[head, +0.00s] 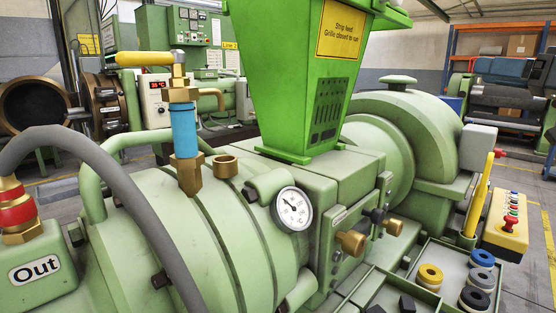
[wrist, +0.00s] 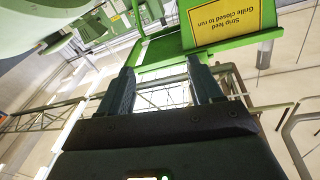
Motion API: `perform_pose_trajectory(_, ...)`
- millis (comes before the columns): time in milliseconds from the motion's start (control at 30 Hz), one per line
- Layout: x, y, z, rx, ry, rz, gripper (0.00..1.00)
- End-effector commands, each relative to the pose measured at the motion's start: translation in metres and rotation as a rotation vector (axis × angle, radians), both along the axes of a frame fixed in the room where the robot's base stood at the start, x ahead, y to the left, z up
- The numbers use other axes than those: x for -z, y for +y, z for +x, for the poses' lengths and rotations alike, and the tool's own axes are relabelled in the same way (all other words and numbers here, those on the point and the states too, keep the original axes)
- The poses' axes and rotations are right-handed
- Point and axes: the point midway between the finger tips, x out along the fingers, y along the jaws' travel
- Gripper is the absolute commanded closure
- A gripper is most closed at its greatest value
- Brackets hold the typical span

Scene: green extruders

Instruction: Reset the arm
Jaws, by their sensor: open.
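My gripper (wrist: 162,82) shows in the wrist view, with its two dark fingers spread apart. Nothing is between the fingers. Beyond them are green metalwork (wrist: 155,50) and the yellow strip feed sign (wrist: 229,33). I cannot tell how far the fingertips are from the metalwork. Neither my gripper nor my arm is clearly visible in the head view. There, the green extruder (head: 330,185) fills the middle, with its hopper (head: 290,70) on top bearing the same yellow sign (head: 340,29).
A grey hose (head: 130,190) arches across the left front. A blue-bodied valve (head: 184,128) with a yellow lever and a dial gauge (head: 293,209) stick out from the extruder. A tray with coloured rings (head: 429,276) and a yellow control box (head: 506,222) are at the right.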

Motion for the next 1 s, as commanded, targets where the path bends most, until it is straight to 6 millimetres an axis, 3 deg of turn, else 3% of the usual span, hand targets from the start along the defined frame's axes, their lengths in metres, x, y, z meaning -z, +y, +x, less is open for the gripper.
perform_pose_trajectory(33,0.025,0.005,0.004,0.017,0.019,0.029,0.35)
perform_pose_trajectory(100,0.054,0.010,0.007,0.051,0.037,0.061,0.35)
perform_pose_trajectory(467,0.197,0.044,-0.004,0.226,0.137,0.189,0.35)
perform_pose_trajectory(767,0.304,0.078,-0.048,0.368,0.217,0.234,0.35)
perform_pose_trajectory(1000,0.374,0.104,-0.103,0.474,0.272,0.230,0.35)
